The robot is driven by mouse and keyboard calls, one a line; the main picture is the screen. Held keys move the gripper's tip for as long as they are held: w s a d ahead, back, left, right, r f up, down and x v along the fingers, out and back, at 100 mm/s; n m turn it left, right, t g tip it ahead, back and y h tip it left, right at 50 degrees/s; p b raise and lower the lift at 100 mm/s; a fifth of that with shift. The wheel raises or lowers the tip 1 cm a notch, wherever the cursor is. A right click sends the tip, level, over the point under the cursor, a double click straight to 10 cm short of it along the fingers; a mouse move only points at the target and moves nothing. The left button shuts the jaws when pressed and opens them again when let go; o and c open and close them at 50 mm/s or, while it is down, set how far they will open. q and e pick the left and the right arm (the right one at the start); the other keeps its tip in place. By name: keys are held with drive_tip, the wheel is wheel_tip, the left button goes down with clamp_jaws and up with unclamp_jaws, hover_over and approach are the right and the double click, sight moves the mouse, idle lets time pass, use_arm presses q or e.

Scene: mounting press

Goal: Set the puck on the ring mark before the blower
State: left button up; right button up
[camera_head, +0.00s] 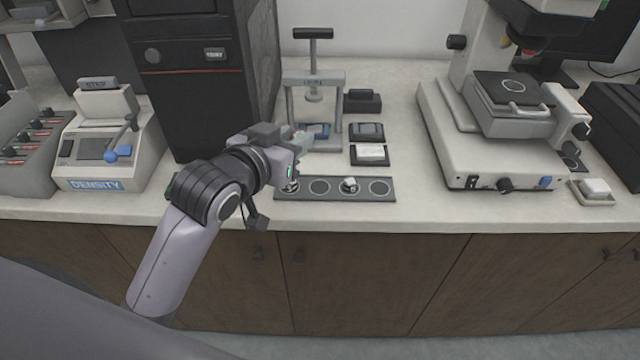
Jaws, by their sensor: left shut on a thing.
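My left gripper (304,140) reaches in from the left to the front of the small grey hand press (341,83). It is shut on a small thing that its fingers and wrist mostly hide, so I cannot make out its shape. A blue piece (319,130) shows at the fingertips, over the press base; I cannot tell whether they touch. A dark strip with ring marks (319,187) lies near the counter's front edge. One small light puck-like piece (349,184) sits on one ring. The rightmost ring (379,188) is bare. I cannot pick out the blower. My right gripper is not in view.
Two small dark trays (369,155) and a black block (362,101) stand right of the press. A white microscope (490,135) stands further right. A tall black cabinet (195,85) and a density instrument (105,150) stand left. Counter between strip and microscope is clear.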

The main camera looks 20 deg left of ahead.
use_arm(q)
wheel_tip(320, 180, up, 6)
drive_tip(key=m+h, duration=0.2)
hover_over(312, 195)
drive_tip(key=shift+w+g, duration=0.1)
drive_tip(key=shift+g, duration=0.2)
drive_tip(key=shift+f, duration=0.1)
wheel_tip(312, 195, down, 16)
drive_tip(key=shift+b, duration=0.85)
wheel_tip(312, 195, down, 3)
drive_tip(key=shift+f+p, duration=0.2)
drive_tip(key=shift+p, duration=0.15)
drive_tip(key=shift+f, duration=0.15)
drive_tip(key=o, duration=1)
